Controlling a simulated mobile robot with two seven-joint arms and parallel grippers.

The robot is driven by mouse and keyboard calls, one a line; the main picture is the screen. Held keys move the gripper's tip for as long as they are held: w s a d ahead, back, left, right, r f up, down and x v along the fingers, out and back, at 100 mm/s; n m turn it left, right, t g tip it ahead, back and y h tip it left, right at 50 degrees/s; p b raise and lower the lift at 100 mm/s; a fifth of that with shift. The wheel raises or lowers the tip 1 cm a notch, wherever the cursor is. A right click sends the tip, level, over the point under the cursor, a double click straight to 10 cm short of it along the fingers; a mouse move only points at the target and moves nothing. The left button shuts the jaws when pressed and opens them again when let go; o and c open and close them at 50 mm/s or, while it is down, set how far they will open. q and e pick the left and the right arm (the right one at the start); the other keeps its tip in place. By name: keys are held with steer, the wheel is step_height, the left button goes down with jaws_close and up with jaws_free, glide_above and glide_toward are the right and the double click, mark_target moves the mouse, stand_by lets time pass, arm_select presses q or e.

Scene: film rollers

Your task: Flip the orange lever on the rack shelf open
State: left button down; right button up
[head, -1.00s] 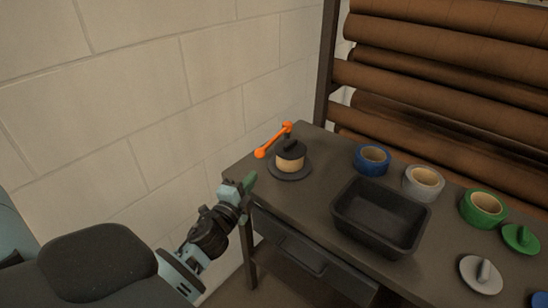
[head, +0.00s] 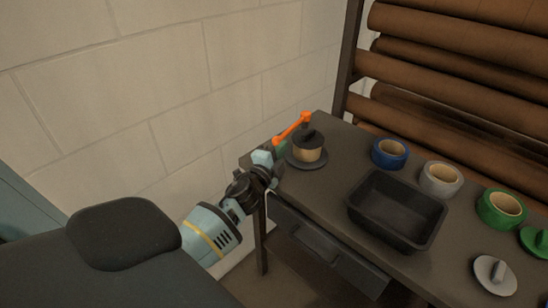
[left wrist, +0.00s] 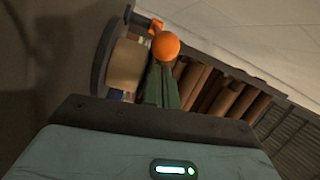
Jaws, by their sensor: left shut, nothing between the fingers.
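The orange lever (head: 293,128) sits on top of a black-capped holder with a tan roll (head: 308,149), on a round dark base at the far left corner of the shelf. The lever slants from upper right down to lower left. My left gripper (head: 276,150) is shut and empty at the lever's lower left end; whether it touches is unclear. In the left wrist view the lever's round orange end (left wrist: 165,46) appears right at the tips of the green fingers (left wrist: 161,80). My right gripper is not in view.
On the shelf (head: 335,185) are a black tray (head: 397,211), blue tape (head: 389,152), grey tape (head: 441,178), green tape (head: 501,208) and a grey disc with a handle (head: 495,275). A pale block wall (head: 150,80) is close on the left.

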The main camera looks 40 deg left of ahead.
arm_select(q)
steer(key=shift+w+a, duration=0.15)
steer(key=shift+w, duration=0.75)
steer(key=shift+s+a, duration=0.1)
steer(key=shift+a, duration=0.05)
